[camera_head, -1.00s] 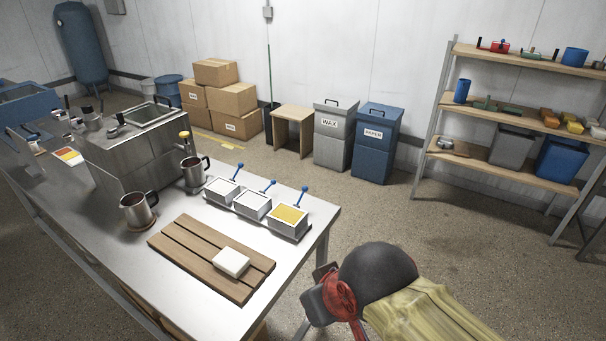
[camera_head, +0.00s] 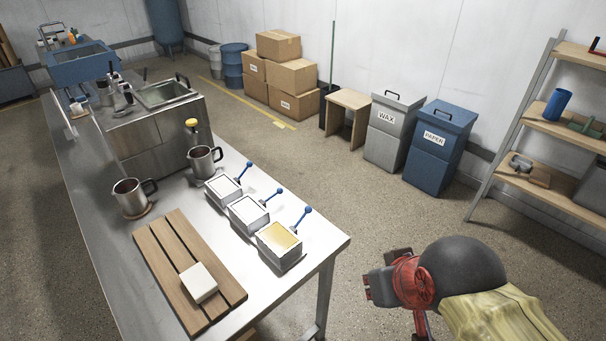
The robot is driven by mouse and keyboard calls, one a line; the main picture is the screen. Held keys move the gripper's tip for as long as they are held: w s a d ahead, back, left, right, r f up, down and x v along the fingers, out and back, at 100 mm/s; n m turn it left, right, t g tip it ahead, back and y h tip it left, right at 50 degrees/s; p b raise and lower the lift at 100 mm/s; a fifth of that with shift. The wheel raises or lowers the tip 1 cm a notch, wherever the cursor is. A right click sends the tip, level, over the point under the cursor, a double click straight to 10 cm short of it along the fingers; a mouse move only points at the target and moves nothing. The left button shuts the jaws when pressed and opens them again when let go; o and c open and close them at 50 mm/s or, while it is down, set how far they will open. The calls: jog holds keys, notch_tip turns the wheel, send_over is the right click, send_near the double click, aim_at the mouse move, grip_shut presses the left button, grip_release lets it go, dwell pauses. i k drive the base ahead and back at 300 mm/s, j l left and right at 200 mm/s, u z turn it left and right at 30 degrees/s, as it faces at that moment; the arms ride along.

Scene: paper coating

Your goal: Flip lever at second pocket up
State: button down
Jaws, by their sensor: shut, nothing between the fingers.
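Three small metal pockets stand in a row near the right edge of the steel table (camera_head: 95,225). The far pocket (camera_head: 224,190) and the middle pocket (camera_head: 248,215) look white inside. The near pocket (camera_head: 279,246) holds something yellow. Each has a lever with a blue ball end: the far lever (camera_head: 246,168), the middle lever (camera_head: 274,196) and the near lever (camera_head: 303,214). All three slant up and to the right. My gripper (camera_head: 372,287) is off the table's right edge, right of the near pocket and touching nothing. It is shut and empty.
A wooden slatted board (camera_head: 180,262) with a white block (camera_head: 198,283) lies left of the pockets. Two steel mugs (camera_head: 205,160) (camera_head: 130,197) stand behind. The wax bin (camera_head: 393,140), paper bin (camera_head: 437,150) and shelf (camera_head: 540,125) stand across open floor.

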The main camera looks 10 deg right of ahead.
aim_at(279, 191)
jog(key=i, duration=0.85)
